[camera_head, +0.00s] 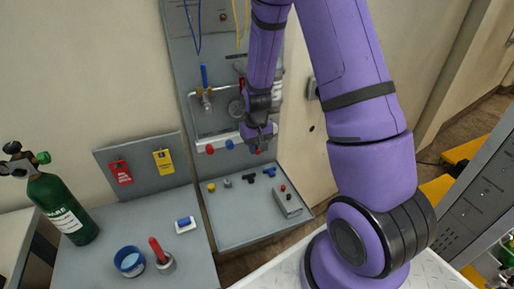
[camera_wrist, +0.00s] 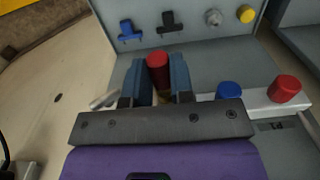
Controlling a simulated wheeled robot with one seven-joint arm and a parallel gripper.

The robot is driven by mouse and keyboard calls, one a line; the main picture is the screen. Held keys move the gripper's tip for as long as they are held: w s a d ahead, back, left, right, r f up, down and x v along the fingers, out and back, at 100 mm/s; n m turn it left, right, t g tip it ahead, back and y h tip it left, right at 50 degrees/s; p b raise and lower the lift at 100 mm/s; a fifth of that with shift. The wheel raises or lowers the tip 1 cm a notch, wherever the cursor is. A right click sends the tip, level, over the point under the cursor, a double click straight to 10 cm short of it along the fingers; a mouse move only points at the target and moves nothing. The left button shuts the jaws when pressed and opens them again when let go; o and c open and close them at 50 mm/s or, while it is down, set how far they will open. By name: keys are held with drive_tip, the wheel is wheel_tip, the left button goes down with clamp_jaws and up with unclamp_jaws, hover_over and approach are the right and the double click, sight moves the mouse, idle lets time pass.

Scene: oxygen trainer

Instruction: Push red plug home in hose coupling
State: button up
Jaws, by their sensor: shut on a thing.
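In the wrist view a red plug (camera_wrist: 157,68) stands between the two blue-grey fingers of my gripper (camera_wrist: 157,80), which are shut on it. A bit of brass-yellow shows just below the plug, perhaps the hose coupling. The plug's lower end is hidden by the gripper body, so I cannot tell how deep it sits. In the head view my gripper (camera_head: 258,142) is at the right part of the white rail (camera_head: 217,145) on the grey panel.
A blue cap (camera_wrist: 229,91) and a red cap (camera_wrist: 285,88) sit on the rail beside my gripper. Below is a grey tray (camera_head: 235,215) with several small fittings. A green cylinder (camera_head: 62,208) and a blue cup (camera_head: 129,262) stand at left.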

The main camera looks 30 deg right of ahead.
drive_tip(key=shift+w, duration=0.15)
drive_tip(key=o, duration=1)
drive_tip(key=shift+c, duration=0.2)
